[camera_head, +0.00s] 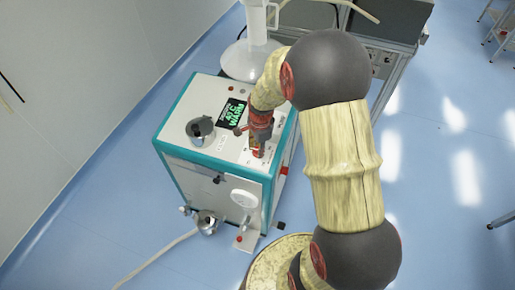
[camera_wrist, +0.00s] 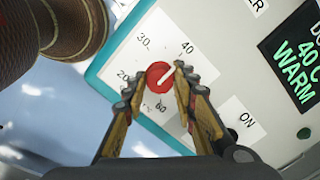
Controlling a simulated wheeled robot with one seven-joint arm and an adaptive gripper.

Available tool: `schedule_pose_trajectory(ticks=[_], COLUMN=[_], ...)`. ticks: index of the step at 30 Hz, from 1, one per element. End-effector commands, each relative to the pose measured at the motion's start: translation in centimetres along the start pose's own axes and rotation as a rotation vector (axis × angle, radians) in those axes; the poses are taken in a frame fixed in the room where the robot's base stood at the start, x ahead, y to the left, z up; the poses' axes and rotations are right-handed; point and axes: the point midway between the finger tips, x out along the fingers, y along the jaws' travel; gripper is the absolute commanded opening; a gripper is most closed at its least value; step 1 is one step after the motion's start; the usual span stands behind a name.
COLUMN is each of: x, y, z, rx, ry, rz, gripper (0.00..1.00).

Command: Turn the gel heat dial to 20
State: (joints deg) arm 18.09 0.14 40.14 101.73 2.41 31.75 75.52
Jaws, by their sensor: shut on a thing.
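The gel heat dial (camera_wrist: 158,76) is a small red knob on a white scale plate in the wrist view. Its white pointer line points to the upper right, toward the 40 mark; 30, 20 and 60 also show around it. My gripper (camera_wrist: 156,82) is shut on the dial, one finger on each side. In the head view my gripper (camera_head: 257,151) is at the right side of the machine's top panel, and the dial is hard to make out there. The dark display (camera_wrist: 298,62) shows green text reading 40 C WARM.
The white and teal machine (camera_head: 175,133) stands on the blue floor. A metal cup-like part (camera_head: 200,128) sits on its top, left of the display. A white flask-shaped vessel (camera_head: 248,58) stands behind. A brown rounded part fills the wrist view's upper left. An ON label lies right of the dial.

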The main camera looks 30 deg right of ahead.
Motion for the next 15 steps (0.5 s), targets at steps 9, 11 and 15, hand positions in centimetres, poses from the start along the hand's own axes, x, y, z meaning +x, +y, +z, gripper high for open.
schedule_pose_trajectory(ticks=[9, 11, 15], x=[-0.16, -0.17, -0.19], y=[-0.11, -0.12, -0.14], z=[0.00, 0.02, 0.05], rx=[-0.165, -0.215, -0.344], ry=[0.000, 0.000, 0.000], rz=[0.019, 0.025, 0.040], gripper=[0.02, 0.02, 0.02])
